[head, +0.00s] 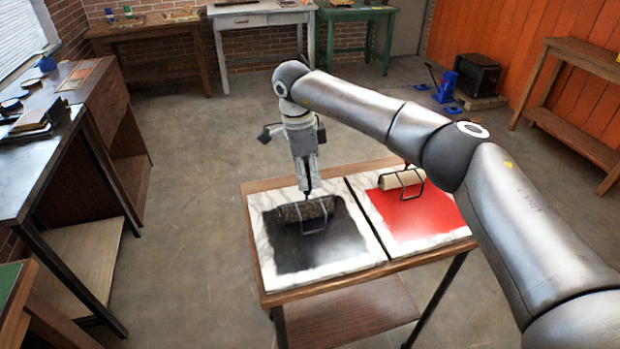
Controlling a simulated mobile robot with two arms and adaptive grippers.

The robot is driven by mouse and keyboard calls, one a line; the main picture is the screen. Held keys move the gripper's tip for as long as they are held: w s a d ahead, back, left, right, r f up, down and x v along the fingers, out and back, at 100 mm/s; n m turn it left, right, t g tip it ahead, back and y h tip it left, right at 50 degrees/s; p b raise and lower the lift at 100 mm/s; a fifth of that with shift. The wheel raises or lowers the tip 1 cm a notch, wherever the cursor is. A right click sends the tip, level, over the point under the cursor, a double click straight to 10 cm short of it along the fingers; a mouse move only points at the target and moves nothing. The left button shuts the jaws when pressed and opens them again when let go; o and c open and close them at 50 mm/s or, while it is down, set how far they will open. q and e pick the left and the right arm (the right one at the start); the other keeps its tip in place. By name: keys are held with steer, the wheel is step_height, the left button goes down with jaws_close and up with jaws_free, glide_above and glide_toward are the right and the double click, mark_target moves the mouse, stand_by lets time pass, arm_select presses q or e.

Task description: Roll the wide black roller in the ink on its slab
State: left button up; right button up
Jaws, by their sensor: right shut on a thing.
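The wide black roller (306,210) is at the back part of the black ink (318,245) on the left marble slab (262,232). My right gripper (308,190) comes down from above and is shut on the roller's handle, which it mostly hides. The roller's wire frame shows in front of it. The roller appears to touch the ink, though a small gap cannot be ruled out. My left gripper is not in view.
A second slab (451,239) with red ink (420,215) and a pale roller (402,179) lies to the right on the same wooden table (290,298). My right arm spans above it. Workbenches (100,85) line the left wall; the floor between is clear.

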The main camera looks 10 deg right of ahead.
steer(key=shift+s+p, duration=0.35)
steer(key=s, duration=1.2)
steer(key=shift+d, duration=0.25)
stand_by(1.3)
steer(key=shift+r, duration=0.1)
